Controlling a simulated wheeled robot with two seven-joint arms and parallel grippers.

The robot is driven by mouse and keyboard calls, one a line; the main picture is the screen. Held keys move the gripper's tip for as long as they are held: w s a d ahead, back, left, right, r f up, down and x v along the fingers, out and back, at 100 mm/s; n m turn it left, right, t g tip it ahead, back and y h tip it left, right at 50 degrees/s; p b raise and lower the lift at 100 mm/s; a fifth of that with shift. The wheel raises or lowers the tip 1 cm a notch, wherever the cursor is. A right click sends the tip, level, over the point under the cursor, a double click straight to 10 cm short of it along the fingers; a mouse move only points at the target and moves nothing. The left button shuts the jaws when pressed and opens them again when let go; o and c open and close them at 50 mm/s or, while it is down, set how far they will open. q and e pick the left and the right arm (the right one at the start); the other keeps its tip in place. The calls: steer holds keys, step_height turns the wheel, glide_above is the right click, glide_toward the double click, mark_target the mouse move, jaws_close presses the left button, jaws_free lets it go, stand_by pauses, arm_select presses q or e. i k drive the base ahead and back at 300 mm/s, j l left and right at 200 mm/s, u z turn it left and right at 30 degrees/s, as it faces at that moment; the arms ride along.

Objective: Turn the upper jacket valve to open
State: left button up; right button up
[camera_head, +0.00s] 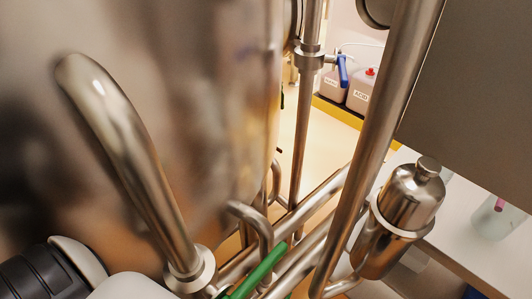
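A blue valve handle (343,70) hangs down beside a fitting on the vertical steel pipe (308,110) at the upper middle. A green lever handle (262,268) slants up to the right among the pipes at the bottom middle; its lower end is cut off by the frame edge. I cannot tell which of the two handles is the upper jacket valve. My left arm's black and white links show at the lower left, but no fingers show. Neither of my grippers is in view.
A large steel vessel (190,110) fills the left side, with a thick bent pipe (125,150) before it. A diagonal pipe (370,140), a steel canister (410,200) and a grey panel (475,90) crowd the right. Labelled jugs (361,92) stand behind in a yellow tray (338,111).

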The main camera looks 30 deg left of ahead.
mark_target(248, 285)
steer(key=u, duration=0.9)
